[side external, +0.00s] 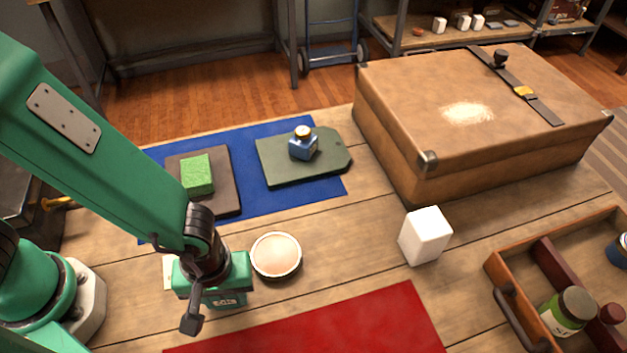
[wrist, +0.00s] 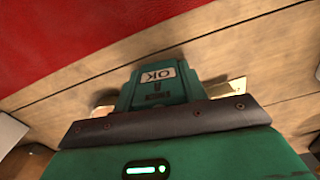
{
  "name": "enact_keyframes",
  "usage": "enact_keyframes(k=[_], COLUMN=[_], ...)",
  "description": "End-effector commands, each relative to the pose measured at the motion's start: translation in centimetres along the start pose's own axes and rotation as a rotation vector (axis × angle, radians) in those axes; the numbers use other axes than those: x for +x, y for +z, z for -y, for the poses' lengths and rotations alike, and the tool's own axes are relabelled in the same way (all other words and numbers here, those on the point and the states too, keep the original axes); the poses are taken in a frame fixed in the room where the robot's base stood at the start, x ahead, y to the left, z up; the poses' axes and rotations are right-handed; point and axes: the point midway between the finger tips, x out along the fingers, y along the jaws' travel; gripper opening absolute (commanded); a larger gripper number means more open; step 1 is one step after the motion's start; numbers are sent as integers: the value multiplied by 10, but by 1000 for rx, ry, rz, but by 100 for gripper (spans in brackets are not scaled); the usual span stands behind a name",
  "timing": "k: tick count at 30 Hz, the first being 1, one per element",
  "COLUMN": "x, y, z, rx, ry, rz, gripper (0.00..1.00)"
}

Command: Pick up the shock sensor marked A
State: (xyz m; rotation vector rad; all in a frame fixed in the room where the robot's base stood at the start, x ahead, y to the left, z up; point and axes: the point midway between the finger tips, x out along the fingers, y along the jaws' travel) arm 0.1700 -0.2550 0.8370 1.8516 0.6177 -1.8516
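No letter A is legible in either view, and I cannot tell which thing is the shock sensor. My gripper (side external: 213,287) is low over the planks at lower left in the side view, beside a round pale-topped tin (side external: 276,254). A teal housing labelled OK (wrist: 157,88) fills the middle of the wrist view; it looks like part of my gripper. Light metal pieces show at its sides. The fingertips and anything between them are hidden. A plain white block (side external: 425,236) stands apart to the right. A small blue bottle (side external: 303,145) sits on a dark green board (side external: 275,173).
A green block (side external: 197,174) lies on a brown board (side external: 229,200) on the blue mat (side external: 330,187). A red mat (side external: 330,325) lies in front. A large brown suitcase (side external: 400,145) and a wooden tray (side external: 494,270) with jars stand right. Bare planks lie between.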

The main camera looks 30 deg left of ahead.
Motion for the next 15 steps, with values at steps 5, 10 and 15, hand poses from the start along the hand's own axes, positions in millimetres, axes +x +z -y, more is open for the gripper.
enact_keyframes(k=[5,10,15], x=[0,-1,-6], y=[0,0,0], z=[0,0,-1], rx=[0,0,0], ry=[1,1,3], rz=[0,0,0], gripper=[18,18,18])
